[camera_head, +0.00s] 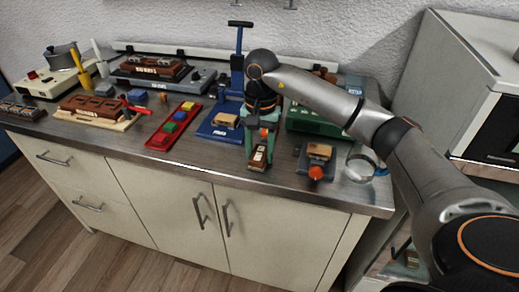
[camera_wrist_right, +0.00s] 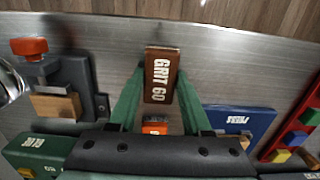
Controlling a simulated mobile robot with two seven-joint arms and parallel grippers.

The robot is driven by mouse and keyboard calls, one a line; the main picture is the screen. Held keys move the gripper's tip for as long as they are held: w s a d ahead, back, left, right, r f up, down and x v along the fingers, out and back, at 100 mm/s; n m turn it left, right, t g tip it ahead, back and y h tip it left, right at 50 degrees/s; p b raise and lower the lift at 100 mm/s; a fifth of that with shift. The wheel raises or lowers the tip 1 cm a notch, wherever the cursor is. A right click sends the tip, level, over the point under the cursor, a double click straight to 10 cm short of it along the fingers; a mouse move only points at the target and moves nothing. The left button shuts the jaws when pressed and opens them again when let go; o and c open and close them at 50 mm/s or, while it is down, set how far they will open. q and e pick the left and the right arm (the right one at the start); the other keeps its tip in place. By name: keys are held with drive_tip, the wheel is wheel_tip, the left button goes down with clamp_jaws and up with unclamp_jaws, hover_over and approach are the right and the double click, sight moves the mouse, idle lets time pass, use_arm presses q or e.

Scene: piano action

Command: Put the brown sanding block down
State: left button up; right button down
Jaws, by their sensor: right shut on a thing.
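The brown sanding block (camera_wrist_right: 161,75), marked "GRIT 60", is between the two green fingers of my right gripper (camera_wrist_right: 160,100) in the right wrist view. The gripper is shut on it. In the head view the same block (camera_head: 258,158) shows at the tips of my right gripper (camera_head: 260,150), pointing down near the front edge of the metal worktop (camera_head: 215,165). I cannot tell whether the block touches the worktop. My left gripper is not in view.
A blue press (camera_head: 225,122) stands left of the gripper. A dark vise-like tool with an orange knob (camera_head: 316,172) stands to the right. A red tray (camera_head: 173,125) of coloured blocks lies further left. Bare metal shows along the front edge.

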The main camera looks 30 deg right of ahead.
drive_tip(key=shift+f, duration=0.15)
drive_tip(key=c, duration=0.6)
unclamp_jaws()
drive_tip(key=shift+o, duration=1.3)
